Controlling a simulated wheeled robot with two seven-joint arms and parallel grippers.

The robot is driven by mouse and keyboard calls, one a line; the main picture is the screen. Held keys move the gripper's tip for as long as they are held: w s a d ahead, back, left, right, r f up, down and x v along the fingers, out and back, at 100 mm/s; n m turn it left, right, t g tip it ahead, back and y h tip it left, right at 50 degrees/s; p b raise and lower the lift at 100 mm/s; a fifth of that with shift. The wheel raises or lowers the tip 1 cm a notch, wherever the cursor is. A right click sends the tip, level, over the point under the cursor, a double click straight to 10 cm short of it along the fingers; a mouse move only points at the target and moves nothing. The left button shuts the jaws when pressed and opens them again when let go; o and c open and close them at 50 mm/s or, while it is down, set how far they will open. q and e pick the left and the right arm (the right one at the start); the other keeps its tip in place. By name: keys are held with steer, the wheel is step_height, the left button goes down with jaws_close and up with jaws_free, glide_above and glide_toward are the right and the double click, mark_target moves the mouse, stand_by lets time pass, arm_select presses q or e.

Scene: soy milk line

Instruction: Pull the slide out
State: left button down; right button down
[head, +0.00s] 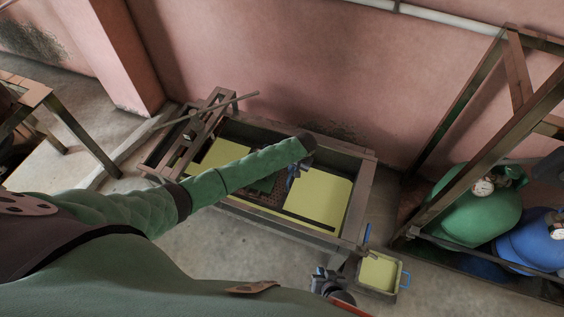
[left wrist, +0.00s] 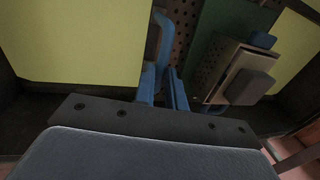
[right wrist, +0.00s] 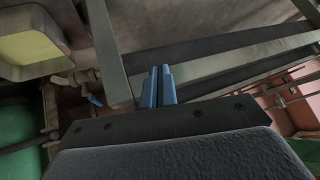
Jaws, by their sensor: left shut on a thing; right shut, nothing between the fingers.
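A long metal trough holds flat pale-yellow surfaces on both sides of a brown perforated plate (head: 264,198). My left gripper (head: 297,177) reaches down over the trough, beside the right yellow surface (head: 318,198). In the left wrist view its blue fingers (left wrist: 167,88) are closed together next to the perforated plate (left wrist: 181,32). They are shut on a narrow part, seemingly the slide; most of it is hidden. A green panel (left wrist: 218,40) and a light metal box with a grey knob (left wrist: 248,88) lie to the right. My right gripper (right wrist: 158,86) is shut and empty, low in front of the trough (head: 325,278).
A small tub (head: 380,272) with blue handles and yellow contents stands below the trough's right end, near a blue valve lever (head: 367,232). A metal frame with green (head: 478,205) and blue tanks (head: 530,240) stands right. A wooden rack (head: 195,130) crosses the left end.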

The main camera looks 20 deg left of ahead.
arm_select(q)
steer(key=d, duration=0.2)
steer(key=d+p, duration=0.1)
steer(key=shift+s+d+f, duration=0.2)
steer(key=shift+s+d, duration=0.1)
steer(key=shift+d, duration=0.1)
arm_select(e)
steer(key=r, duration=0.2)
steer(key=shift+w+r, duration=0.35)
steer(key=shift+r, duration=0.05)
arm_select(q)
steer(key=c, duration=1.5)
jaws_free()
steer(key=shift+o, duration=0.2)
steer(key=shift+w, duration=0.1)
steer(key=shift+r, duration=0.1)
arm_select(e)
steer(key=shift+s, duration=0.1)
